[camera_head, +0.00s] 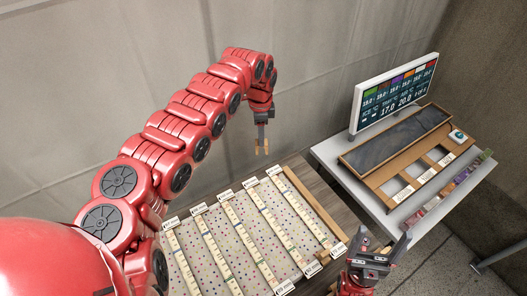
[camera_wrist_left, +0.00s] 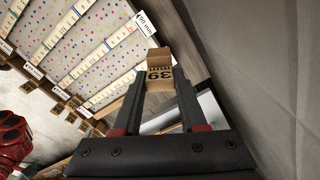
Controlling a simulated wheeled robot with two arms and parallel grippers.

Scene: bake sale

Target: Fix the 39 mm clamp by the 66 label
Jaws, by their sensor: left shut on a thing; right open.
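My left gripper (camera_head: 262,140) hangs above the far side of the dotted board and is shut on a small wooden clamp. In the left wrist view the clamp (camera_wrist_left: 158,58) sits between the fingertips (camera_wrist_left: 159,80), and its face reads "39" upside down. The dotted board (camera_head: 211,240) has several pale ruler strips (camera_head: 233,230) with small white end labels (camera_head: 224,195). I cannot make out which label reads 66. My right gripper (camera_head: 377,254) is open and empty, past the board's near right corner.
A wooden bar (camera_head: 313,205) runs along the board's right side. A white table (camera_head: 337,160) at the right carries a screen (camera_head: 396,92), a wooden tray (camera_head: 375,178) and coloured blocks. Several wooden blocks (camera_wrist_left: 75,102) line the board's edge in the left wrist view. A wall stands behind.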

